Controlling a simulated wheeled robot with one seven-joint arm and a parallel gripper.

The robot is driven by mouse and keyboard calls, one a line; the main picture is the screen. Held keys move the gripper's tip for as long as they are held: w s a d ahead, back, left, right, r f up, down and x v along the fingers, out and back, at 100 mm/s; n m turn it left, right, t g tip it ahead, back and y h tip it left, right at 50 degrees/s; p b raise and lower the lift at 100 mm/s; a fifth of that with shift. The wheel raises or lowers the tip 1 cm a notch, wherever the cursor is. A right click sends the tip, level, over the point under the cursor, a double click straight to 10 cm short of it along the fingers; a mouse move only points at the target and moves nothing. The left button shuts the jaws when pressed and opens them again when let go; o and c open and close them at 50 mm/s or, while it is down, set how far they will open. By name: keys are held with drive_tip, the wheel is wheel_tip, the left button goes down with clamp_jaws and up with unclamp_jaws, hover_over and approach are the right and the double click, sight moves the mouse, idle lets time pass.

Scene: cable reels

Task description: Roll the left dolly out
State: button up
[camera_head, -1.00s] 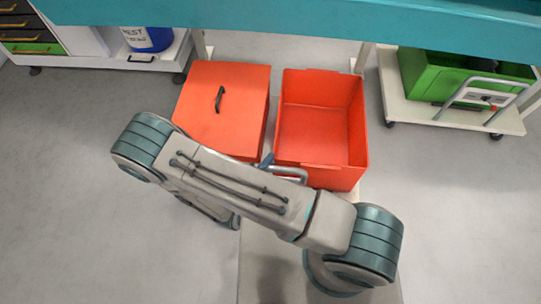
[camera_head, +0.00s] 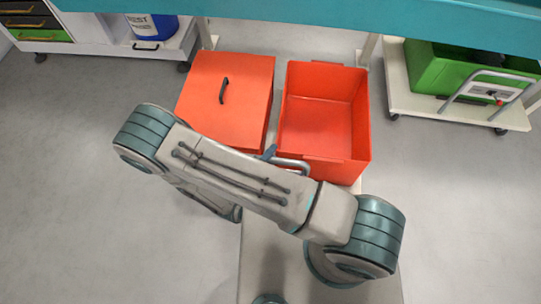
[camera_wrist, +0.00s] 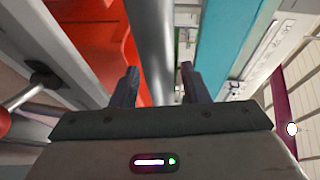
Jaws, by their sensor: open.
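Two orange boxes stand side by side in the head view: a lidded one (camera_head: 240,110) with a dark handle, and an open empty one (camera_head: 318,125). A bent grey metal tube (camera_head: 292,163) shows at their near side, partly behind my arm. At the upper left a white wheeled unit (camera_head: 168,50) carries a blue tub (camera_head: 153,27). Which of these is the left dolly is not certain. My gripper (camera_wrist: 158,75) is open in the wrist view. A thick grey bar (camera_wrist: 150,45) appears between its fingers; contact cannot be told. My arm hides most of the gripper in the head view.
A white dolly (camera_head: 440,115) with a green crate (camera_head: 435,70) and a tube handle (camera_head: 482,85) stands at the right. A teal beam (camera_head: 300,18) crosses the top, with pale legs behind the boxes. Grey floor is clear at lower left and right.

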drive_tip(key=p+v, duration=0.1)
drive_tip(key=v, duration=1.2)
drive_tip(key=shift+s+a+p, duration=0.2)
drive_tip(key=shift+s+p, duration=0.1)
drive_tip(key=shift+s, duration=0.05)
drive_tip(key=shift+r, duration=0.15)
